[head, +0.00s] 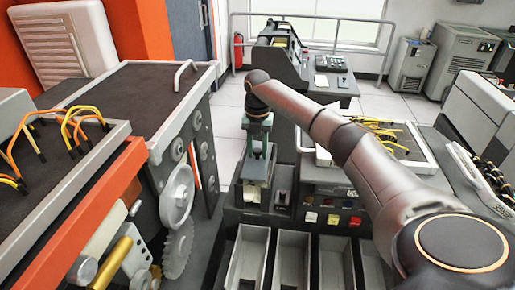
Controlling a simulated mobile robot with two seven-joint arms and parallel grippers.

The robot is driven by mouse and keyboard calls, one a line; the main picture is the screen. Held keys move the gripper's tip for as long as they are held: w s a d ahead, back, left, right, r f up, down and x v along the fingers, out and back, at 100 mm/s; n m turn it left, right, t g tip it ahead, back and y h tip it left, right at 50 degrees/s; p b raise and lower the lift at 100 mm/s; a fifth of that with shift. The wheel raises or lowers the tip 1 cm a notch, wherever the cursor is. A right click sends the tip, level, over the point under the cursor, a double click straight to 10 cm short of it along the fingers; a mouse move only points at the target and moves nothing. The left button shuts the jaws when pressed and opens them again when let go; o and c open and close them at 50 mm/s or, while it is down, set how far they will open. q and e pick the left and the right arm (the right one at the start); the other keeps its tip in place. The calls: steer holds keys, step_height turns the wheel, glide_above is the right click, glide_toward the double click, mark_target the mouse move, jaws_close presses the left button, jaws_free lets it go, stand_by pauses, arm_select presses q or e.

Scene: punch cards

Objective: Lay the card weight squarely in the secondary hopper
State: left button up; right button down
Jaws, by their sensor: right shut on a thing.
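My right arm reaches in from the lower right, and my right gripper (257,152) points straight down at the middle of the view. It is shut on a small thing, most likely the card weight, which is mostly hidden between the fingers. The gripper is just above a narrow dark hopper bay (252,197) with a pale upright part inside, at the left end of the dark machine. I cannot tell whether the weight touches anything there, or surely which bay is the secondary hopper. My left gripper is out of view.
Several open grey bins (293,262) stand in a row at the front. Coloured buttons (332,219) line the machine's face. An orange machine with gears (177,196) stands at left.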

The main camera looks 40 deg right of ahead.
mark_target(258, 160)
stand_by(0.5)
steer(key=shift+f+b, duration=0.5)
steer(key=shift+f, duration=1.65)
steer(key=shift+c, duration=2.3)
jaws_free()
step_height(258, 160, up, 13)
steer(key=shift+f+b, duration=0.2)
steer(key=shift+b, duration=0.15)
